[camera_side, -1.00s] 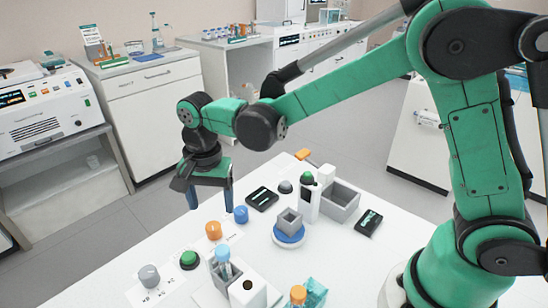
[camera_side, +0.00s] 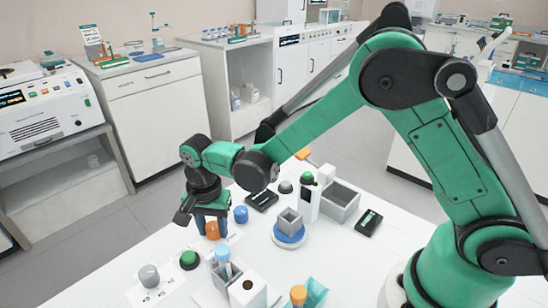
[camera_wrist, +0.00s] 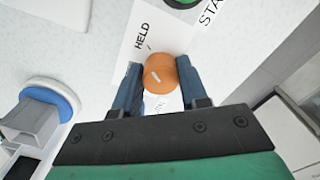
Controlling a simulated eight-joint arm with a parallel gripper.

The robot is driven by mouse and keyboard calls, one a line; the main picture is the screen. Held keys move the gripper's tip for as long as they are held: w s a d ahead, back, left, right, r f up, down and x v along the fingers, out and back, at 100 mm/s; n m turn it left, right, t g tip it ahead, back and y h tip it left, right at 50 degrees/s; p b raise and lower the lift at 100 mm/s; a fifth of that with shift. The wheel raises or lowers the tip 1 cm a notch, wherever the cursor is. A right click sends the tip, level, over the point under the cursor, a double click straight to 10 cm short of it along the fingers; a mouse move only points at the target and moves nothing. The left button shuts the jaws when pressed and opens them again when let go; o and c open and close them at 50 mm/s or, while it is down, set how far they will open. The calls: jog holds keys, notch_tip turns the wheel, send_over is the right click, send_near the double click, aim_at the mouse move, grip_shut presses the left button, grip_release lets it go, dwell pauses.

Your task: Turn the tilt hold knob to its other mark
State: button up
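The orange round knob (camera_wrist: 174,76) has a white pointer line on its top and sits on a white label strip. The word HELD (camera_wrist: 142,35) is printed beside it; another word below it is partly hidden by my gripper.
A blue knob (camera_side: 240,214), a green button (camera_side: 189,260) and a grey knob (camera_side: 149,276) stand close by on the white table. A grey cup on a blue-ringed round base (camera_side: 289,232) stands to the right. A tube holder is at the front.

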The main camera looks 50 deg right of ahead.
grip_shut()
jog(key=shift+n, duration=0.3)
jog(key=n, duration=0.6)
jog(key=shift+d, duration=0.1)
jog(key=n, duration=0.3)
jog(key=shift+n, duration=2.1)
